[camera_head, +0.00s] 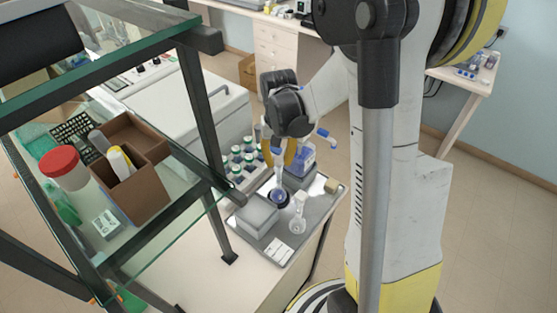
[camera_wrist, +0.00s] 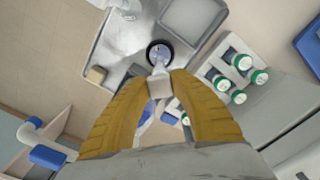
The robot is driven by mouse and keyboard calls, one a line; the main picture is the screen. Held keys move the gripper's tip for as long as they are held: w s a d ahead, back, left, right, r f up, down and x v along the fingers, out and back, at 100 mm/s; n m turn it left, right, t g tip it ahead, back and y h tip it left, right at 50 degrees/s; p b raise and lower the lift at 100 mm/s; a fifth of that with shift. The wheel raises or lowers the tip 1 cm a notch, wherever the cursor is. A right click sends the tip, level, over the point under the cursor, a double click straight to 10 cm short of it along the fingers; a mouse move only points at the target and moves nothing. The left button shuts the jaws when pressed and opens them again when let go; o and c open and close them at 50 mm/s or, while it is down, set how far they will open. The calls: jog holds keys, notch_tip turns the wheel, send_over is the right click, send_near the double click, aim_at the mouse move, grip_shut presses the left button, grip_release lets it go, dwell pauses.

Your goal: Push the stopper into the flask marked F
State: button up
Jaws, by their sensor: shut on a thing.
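My gripper (camera_head: 277,152) is over the grey tray on the bench. In the wrist view its yellow fingers (camera_wrist: 160,88) are shut on a small pale block, which looks like the stopper (camera_wrist: 160,89). A second clear flask (camera_head: 298,216) stands nearby on the tray. No letter F is legible on either flask.
The tray (camera_head: 309,240) also holds a grey box (camera_head: 257,214), a beige block (camera_head: 331,186) and white cards (camera_head: 277,250). A rack of green-capped bottles (camera_head: 241,160) stands behind left. A blue container (camera_head: 302,161) is behind the gripper. A glass shelf frame (camera_head: 200,110) rises at left.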

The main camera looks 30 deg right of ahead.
jog(key=shift+f+b, duration=0.65)
jog(key=shift+b, duration=0.15)
dwell(0.7)
jog(key=o, duration=1.3)
jog(key=shift+r, duration=0.1)
jog(key=shift+r+p, duration=1.95)
jog(key=shift+r, duration=1.05)
grip_shut()
jog(key=shift+f, duration=0.2)
jog(key=shift+f+b, duration=2.05)
jog(key=shift+f, duration=0.1)
